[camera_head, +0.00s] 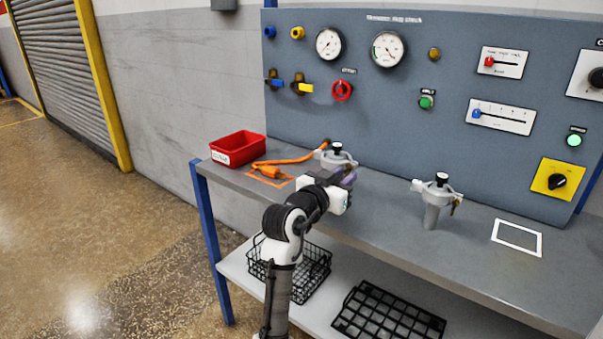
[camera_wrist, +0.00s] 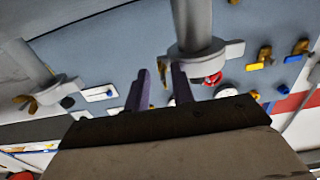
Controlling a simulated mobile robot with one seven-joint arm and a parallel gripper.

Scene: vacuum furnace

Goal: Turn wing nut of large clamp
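Two grey vessels with clamped flanges stand on the bench. The left vessel (camera_head: 336,158) is partly hidden behind my gripper; it appears large at the top of the wrist view (camera_wrist: 193,25), its grey clamp (camera_wrist: 225,52) around the flange. My gripper (camera_head: 349,178) is at its front right. In the wrist view my two purple fingers (camera_wrist: 160,87) are apart beside this clamp. A small brass-coloured part shows near the fingers, possibly its wing nut; I cannot tell whether they touch it. The right vessel (camera_head: 435,205) has a brass wing nut (camera_head: 456,204) on its right side.
A red bin (camera_head: 238,148) and an orange hose tool (camera_head: 268,172) lie at the bench's left end. A panel (camera_head: 380,95) with gauges and valves stands behind. A white-outlined square (camera_head: 517,238) is at the right. Black baskets (camera_head: 388,315) sit on the lower shelf.

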